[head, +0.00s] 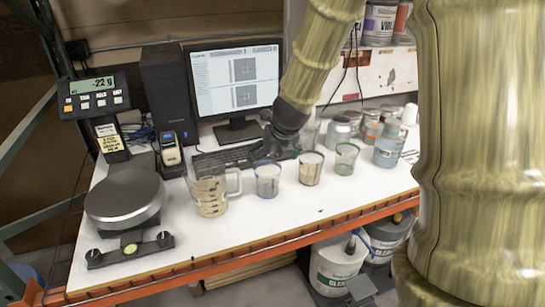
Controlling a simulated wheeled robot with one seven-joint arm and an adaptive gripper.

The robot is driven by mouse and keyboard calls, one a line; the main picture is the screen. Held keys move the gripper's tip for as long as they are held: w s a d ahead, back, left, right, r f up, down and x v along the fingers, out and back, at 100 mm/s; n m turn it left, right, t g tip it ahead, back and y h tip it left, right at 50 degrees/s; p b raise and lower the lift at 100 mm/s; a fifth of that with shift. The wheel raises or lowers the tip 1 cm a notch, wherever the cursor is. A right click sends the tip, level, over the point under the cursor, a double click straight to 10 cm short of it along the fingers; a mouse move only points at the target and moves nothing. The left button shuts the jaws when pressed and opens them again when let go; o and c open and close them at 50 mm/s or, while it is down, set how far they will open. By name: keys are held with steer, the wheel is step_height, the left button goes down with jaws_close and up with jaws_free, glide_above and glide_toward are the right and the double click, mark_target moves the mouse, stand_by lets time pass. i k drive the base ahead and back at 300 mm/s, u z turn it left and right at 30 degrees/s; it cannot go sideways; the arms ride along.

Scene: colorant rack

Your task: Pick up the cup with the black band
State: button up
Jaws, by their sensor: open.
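A clear cup with a dark band at its rim (311,168) and tan contents stands upright on the white table. It looks like the black-banded cup, though the band is small here. A blue-banded cup (267,180) stands to its left and a green-banded cup (346,159) to its right. My gripper (281,152) is open behind and above the row of cups, slightly left of the dark-banded cup and apart from it as far as I can tell. Its fingers are dark and small, and hard to make out against the keyboard.
A handled measuring jug (211,195) stands left of the cups. A round scale (125,198) is at the left. A keyboard (222,160) and monitor (236,82) are behind. Cans (339,131) and a blue jar (387,150) stand at the right. The table front (290,212) is clear.

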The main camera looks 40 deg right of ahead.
mark_target(311, 161)
steer(key=z, duration=1.4)
